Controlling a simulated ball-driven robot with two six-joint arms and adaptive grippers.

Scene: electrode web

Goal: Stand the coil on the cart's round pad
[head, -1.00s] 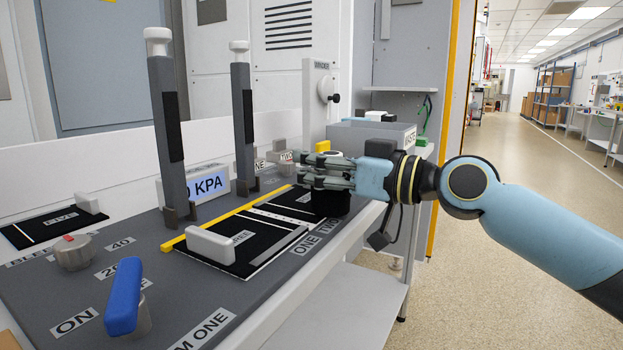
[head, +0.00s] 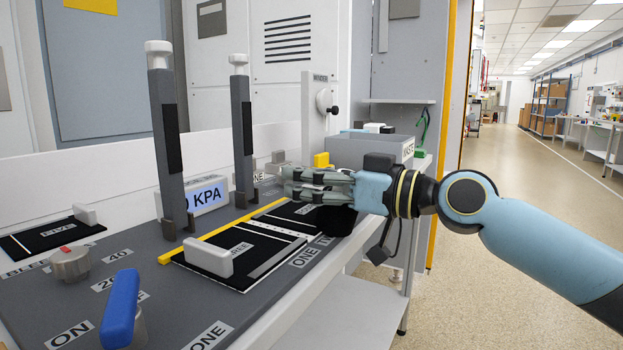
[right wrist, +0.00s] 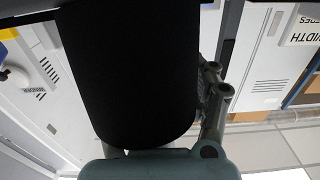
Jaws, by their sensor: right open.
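The coil (head: 337,221) is a black roll at the right end of the bench, partly hidden behind my right gripper in the head view. In the right wrist view the black coil (right wrist: 130,75) fills the middle, close in front of the palm. My right gripper (head: 276,178) reaches in from the right with its fingers pointing left, across the coil's upper part. It is open, with a finger (right wrist: 212,110) beside the coil in the wrist view. Whether the fingers touch the coil cannot be told. No round pad can be made out. My left gripper is out of view.
Two grey posts (head: 169,145) (head: 242,130) stand on the bench. A black mat (head: 262,245) bears a pale block (head: 208,258). A blue lever (head: 121,310) stands at the front left. A grey bin (head: 368,150) sits behind my gripper. The aisle floor at right is clear.

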